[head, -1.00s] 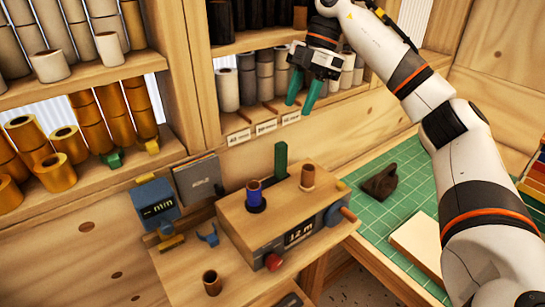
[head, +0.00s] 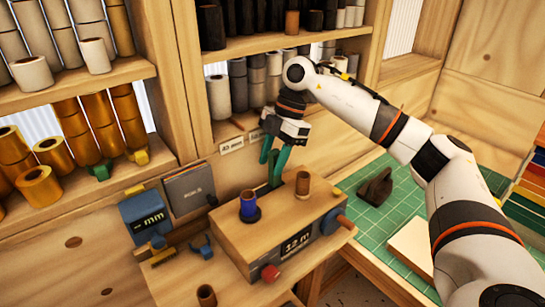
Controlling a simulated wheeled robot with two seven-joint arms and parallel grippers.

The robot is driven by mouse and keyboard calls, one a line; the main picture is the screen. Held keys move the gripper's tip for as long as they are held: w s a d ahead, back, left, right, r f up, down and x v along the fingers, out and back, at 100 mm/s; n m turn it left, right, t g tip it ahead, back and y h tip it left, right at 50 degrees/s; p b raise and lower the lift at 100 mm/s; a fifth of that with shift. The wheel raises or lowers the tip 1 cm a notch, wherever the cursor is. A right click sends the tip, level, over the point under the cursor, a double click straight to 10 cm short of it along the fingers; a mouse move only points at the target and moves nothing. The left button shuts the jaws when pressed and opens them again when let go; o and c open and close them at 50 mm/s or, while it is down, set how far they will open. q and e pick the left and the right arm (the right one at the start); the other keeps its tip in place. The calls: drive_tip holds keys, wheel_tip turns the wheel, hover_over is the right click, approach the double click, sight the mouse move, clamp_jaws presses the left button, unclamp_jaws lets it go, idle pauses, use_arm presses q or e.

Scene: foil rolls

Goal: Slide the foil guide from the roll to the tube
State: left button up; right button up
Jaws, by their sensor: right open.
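A wooden winding box (head: 240,240) with a 12 m display stands on the bench. A blue foil roll (head: 249,206) sits on its left spindle and a brown tube (head: 303,183) stands upright on its right. My left gripper is out of view.
A red knob (head: 269,272) and a side crank (head: 342,221) stick out of the box. A blue mm gauge (head: 143,218) stands at left. Another brown tube (head: 206,296) stands in front. A green cutting mat (head: 385,225) lies at right. Shelves of rolls rise close behind.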

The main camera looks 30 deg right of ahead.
drive_tip(key=shift+a+f, duration=0.1)
drive_tip(key=shift+f, duration=0.1)
clamp_jaws()
drive_tip(key=a, duration=0.1)
drive_tip(key=a+p, duration=0.1)
drive_tip(key=a, duration=0.3)
drive_tip(key=shift+s+a, duration=0.15)
drive_tip(key=shift+s, duration=0.1)
drive_tip(key=shift+c, duration=1.3)
unclamp_jaws()
drive_tip(key=shift+o, duration=1.3)
drive_tip(key=shift+a, duration=0.15)
